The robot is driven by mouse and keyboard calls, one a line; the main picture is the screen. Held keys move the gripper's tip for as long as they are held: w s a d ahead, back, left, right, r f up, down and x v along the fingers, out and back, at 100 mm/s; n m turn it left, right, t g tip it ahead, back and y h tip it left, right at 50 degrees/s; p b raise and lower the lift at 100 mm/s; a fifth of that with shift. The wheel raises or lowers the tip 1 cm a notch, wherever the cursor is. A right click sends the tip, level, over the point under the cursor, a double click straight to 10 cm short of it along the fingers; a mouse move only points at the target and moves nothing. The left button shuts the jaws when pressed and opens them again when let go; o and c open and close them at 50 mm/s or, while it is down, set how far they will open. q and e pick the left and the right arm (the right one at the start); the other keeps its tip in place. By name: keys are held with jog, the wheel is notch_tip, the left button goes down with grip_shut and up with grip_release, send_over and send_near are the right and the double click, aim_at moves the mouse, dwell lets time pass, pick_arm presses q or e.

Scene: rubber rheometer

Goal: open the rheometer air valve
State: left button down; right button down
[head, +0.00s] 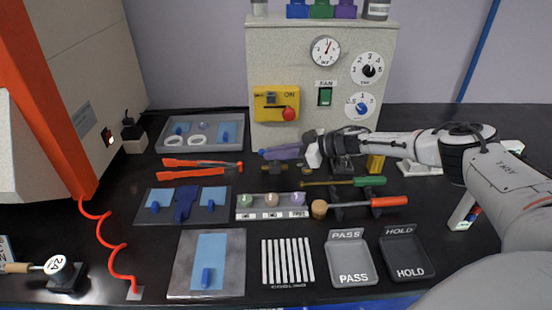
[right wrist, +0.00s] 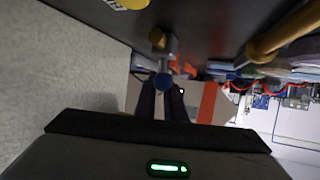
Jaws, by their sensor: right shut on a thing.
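The air valve shows as a small brass body (head: 273,169) low in front of the beige instrument panel. In the right wrist view its brass part (right wrist: 157,38) carries a grey stem with a blue knob (right wrist: 163,82) at the end. My right gripper (head: 268,152) reaches in from the right, its fingers lying just above and behind the brass body. In the right wrist view the fingers (right wrist: 162,96) are shut on the blue knob, one on each side. The fingers partly hide the knob in the head view. My left gripper is not in view.
The beige panel (head: 270,50) with gauge, dials and yellow switch box (head: 276,103) stands close behind. A grey tray (head: 178,143) with rings is to the left. A sample rack (head: 245,213), green-handled tool (head: 368,182) and red-handled tool (head: 388,201) lie in front.

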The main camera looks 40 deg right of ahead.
jog(key=shift+w+a+n+g+y+b, duration=0.1)
jog(key=shift+a+n+g+y+b, duration=0.1)
jog(key=shift+n+g+y+b, duration=0.7)
jog(key=shift+t, duration=0.3)
jog(key=c, duration=2.1)
grip_release()
jog(key=shift+o, duration=1.3)
jog(key=shift+w+f, duration=0.15)
jog(key=shift+f, duration=0.05)
jog(key=shift+d, duration=0.1)
